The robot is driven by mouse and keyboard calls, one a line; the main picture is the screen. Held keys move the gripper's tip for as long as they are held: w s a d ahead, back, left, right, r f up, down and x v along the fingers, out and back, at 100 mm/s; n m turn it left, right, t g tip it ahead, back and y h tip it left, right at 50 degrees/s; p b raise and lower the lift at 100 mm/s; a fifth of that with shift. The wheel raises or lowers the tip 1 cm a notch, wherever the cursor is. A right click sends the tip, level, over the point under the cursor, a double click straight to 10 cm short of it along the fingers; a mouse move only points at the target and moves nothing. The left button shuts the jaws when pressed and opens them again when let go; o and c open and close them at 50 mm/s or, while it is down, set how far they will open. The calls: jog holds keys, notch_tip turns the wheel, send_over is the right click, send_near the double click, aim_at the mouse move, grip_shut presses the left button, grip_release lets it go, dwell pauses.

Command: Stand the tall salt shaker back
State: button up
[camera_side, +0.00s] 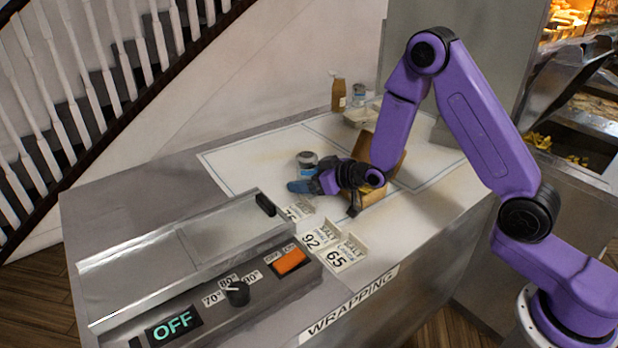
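My gripper (318,184) is low over the white table top, reaching left from the purple wrist. A small blue piece shows at its end; I cannot tell whether this is a fingertip or something held. A short round container with a grey lid and a blue and white label (307,160) stands upright just behind it. A clear shaker-like container (358,94) stands at the back of the table. I cannot tell which of these is the tall salt shaker. My wrist hides part of the table and of a brown box. The finger gap is not visible.
An open brown box (387,150) stands beside my wrist. A brown bottle (338,95) and a pale dish (361,117) are at the back. The metal control unit (190,265) reads OFF. The table's left back area is clear.

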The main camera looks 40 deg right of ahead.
jog(key=shift+s, duration=0.1)
jog(key=shift+v, duration=8.55)
jog(key=s+a+n+g+y, duration=0.1)
jog(key=s+a+n+g, duration=0.55)
jog(key=s, duration=0.65)
jog(key=s+d+r+n+g+h, duration=0.1)
jog(key=s+d+g+h, duration=0.1)
jog(key=s, duration=0.4)
jog(key=s+d+r+n+g+h, duration=0.1)
jog(key=s+d+g+h, duration=0.1)
jog(key=s, duration=0.5)
jog(key=shift+s+d+r+n+g, duration=0.3)
jog(key=shift+d+n+g, duration=0.05)
jog(key=shift+d+g, duration=0.5)
